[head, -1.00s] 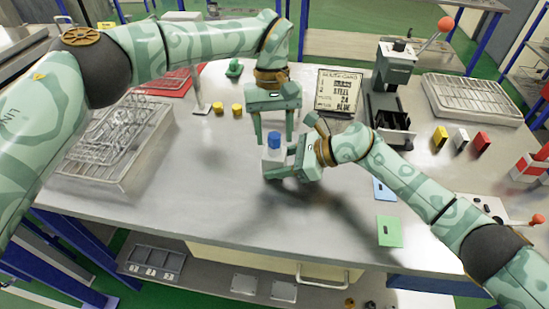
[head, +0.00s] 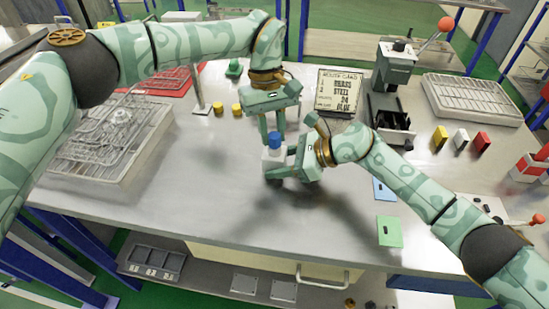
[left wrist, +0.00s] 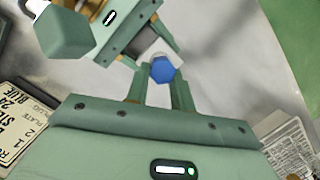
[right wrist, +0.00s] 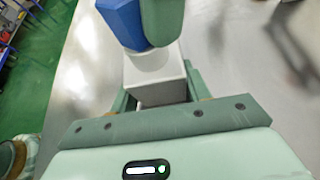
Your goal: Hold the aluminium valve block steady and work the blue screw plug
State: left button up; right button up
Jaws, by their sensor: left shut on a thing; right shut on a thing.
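The pale valve block (head: 270,156) stands near the middle of the bench, and it also shows in the right wrist view (right wrist: 155,85). The blue screw plug (head: 274,140) sits at its top, with a hexagonal head in the left wrist view (left wrist: 162,69). My right gripper (head: 279,160) is shut on the block from the right, low down, one finger on each side. My left gripper (head: 272,134) reaches down from above and is shut on the plug. One left finger partly covers the plug in the right wrist view. The plug's thread is hidden.
A route card (head: 339,90) stands behind my grippers, beside a lever press (head: 393,70). Yellow cylinders (head: 237,109) and a wire basket (head: 75,175) lie left. Blue (head: 384,189) and green (head: 389,231) cards lie front right. The bench front centre is clear.

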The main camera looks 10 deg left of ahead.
pick_arm(q)
jog(key=n, duration=0.3)
jog(key=shift+s+a+n+t+h, duration=0.1)
jog(key=shift+a+n+t+h, duration=0.05)
jog(key=shift+n+t+h, duration=0.2)
jog(key=n, duration=0.3)
jog(key=shift+s+a+t+h, duration=0.1)
jog(key=shift+s+t+h, duration=0.1)
jog(key=shift+t+h, duration=0.05)
jog(key=n+t, duration=0.1)
jog(key=n, duration=0.4)
jog(key=shift+s, duration=0.2)
jog(key=n, duration=0.2)
jog(key=shift+s+n+t, duration=0.2)
jog(key=shift+n+t, duration=0.15)
jog(key=shift+t, duration=0.05)
jog(key=n+t, duration=0.1)
jog(key=n, duration=0.4)
jog(key=shift+s, duration=0.2)
